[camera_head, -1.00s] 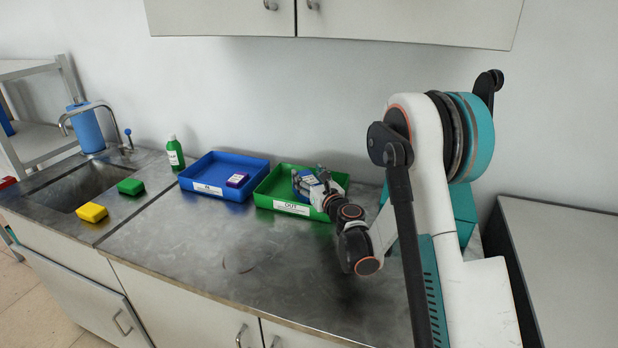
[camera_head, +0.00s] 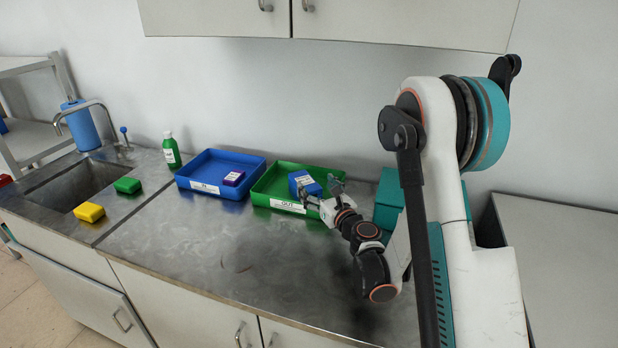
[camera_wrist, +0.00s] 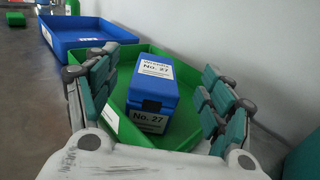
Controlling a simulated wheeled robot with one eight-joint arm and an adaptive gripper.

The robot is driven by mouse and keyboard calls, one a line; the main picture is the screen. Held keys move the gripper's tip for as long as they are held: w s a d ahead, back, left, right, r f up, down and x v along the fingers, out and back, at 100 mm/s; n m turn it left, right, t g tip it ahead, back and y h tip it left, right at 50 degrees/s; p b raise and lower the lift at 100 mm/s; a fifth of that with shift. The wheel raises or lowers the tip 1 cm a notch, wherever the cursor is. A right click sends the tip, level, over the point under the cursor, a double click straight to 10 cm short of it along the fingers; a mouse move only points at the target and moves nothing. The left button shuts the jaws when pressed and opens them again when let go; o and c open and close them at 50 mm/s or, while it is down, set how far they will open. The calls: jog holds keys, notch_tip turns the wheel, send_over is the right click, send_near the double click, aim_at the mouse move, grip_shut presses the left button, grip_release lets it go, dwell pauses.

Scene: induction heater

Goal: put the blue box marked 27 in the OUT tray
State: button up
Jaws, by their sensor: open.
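The blue box marked No. 27 (camera_wrist: 152,88) sits inside the green OUT tray (camera_wrist: 122,75), resting upright on its floor. My gripper (camera_head: 322,192) is open at the tray's right front. In the wrist view its fingers (camera_wrist: 158,97) are spread wide on both sides of the box, with gaps between them and it.
A green bottle (camera_head: 171,150), green sponge (camera_head: 128,185), yellow sponge (camera_head: 89,211) and sink (camera_head: 70,188) are farther left. The front counter (camera_head: 215,240) is clear.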

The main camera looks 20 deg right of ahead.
jog(key=s+d+r+m+g+h+b, duration=0.1)
jog(key=s+d+r+m+h, duration=0.45)
jog(key=m, duration=0.55)
jog(key=s+d+r+m+g+h+b, duration=0.1)
jog(key=s+d+r+m+h+b, duration=0.1)
jog(key=s+r+m, duration=0.6)
jog(key=s+a+f+m+g+y, duration=0.1)
jog(key=s+a+f+m+g, duration=0.1)
jog(key=s+m, duration=0.4)
jog(key=s+a+f+m+g+y, duration=0.1)
jog(key=s+a+f+m+g, duration=0.2)
jog(key=s, duration=0.7)
jog(key=s+a+f+m+g+y, duration=0.2)
jog(key=s+a+m, duration=0.3)
jog(key=s+m, duration=0.3)
jog(key=shift+s+a+f+m+g, duration=0.15)
jog(key=shift+s+a+m+g, duration=0.15)
jog(key=shift+m+g, duration=0.65)
